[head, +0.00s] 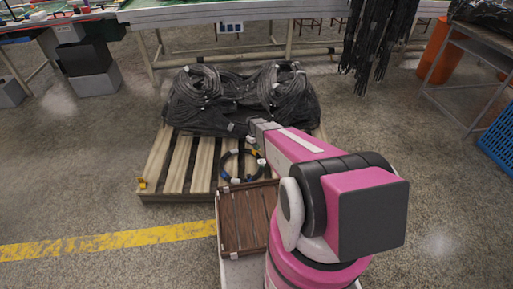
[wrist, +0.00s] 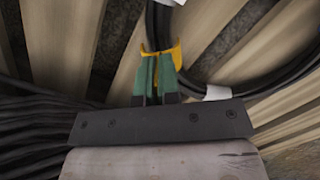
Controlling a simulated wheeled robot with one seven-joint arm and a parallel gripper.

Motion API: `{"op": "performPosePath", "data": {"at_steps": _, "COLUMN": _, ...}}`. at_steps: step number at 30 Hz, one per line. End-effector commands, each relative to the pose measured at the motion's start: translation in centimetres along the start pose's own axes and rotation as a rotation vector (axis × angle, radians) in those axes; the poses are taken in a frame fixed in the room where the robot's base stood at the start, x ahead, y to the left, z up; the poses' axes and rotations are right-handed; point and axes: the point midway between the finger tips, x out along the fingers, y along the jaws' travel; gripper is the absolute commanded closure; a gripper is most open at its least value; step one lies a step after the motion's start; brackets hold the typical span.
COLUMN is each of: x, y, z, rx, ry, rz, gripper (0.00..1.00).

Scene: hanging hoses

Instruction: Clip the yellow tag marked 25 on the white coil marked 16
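A yellow tag (wrist: 176,56) is between the green fingertips of my gripper (wrist: 158,62) in the wrist view. The fingers are close together, shut on the tag. The tag's open end is at a dark hose strand (wrist: 158,22); I cannot tell if it is clipped around it. The coil (head: 222,166) is a dark ring with white and blue parts on the pallet in the head view. White bands on it show in the wrist view (wrist: 217,93). No marking is readable, and no wholly white coil shows. My arm partly hides the gripper in the head view.
A wooden pallet (head: 172,170) carries a heap of black hoses (head: 225,115) just behind the coil. Another small yellow tag (head: 142,183) lies at the pallet's left corner. A brown slatted crate (head: 231,225) is in front. Black hoses (head: 375,40) hang at the back right.

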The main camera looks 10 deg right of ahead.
Motion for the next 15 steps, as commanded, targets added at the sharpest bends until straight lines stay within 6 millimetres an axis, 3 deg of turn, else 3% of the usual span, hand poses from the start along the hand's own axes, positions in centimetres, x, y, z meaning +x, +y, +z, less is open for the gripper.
{"op": "performPosePath", "data": {"at_steps": 15, "x": 1.1, "y": 0.0, "z": -0.2, "rx": 0.0, "ry": 0.0, "rz": 0.0, "gripper": 1.0}}
